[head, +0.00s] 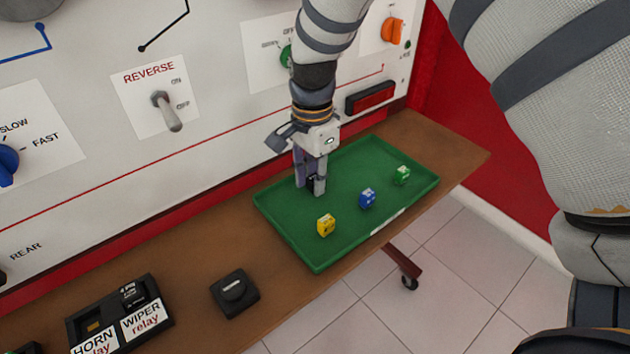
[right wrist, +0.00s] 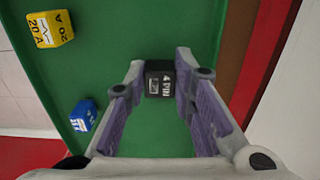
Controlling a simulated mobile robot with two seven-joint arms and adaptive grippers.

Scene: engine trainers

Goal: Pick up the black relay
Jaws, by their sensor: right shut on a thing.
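The black relay (right wrist: 160,79), a small dark cube with white lettering reading "4 PIN", is between the fingertips of my right gripper (right wrist: 161,75) in the right wrist view. In the head view my right gripper (head: 312,188) points down into the back left part of the green tray (head: 292,238). It is shut on the relay, which is mostly hidden there by the fingers. I cannot tell whether the relay still touches the tray floor. My left gripper is not in view.
A yellow fuse (head: 326,225), a blue fuse (head: 367,198) and a green fuse (head: 402,175) lie in the tray. The white panel (head: 210,150) rises behind.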

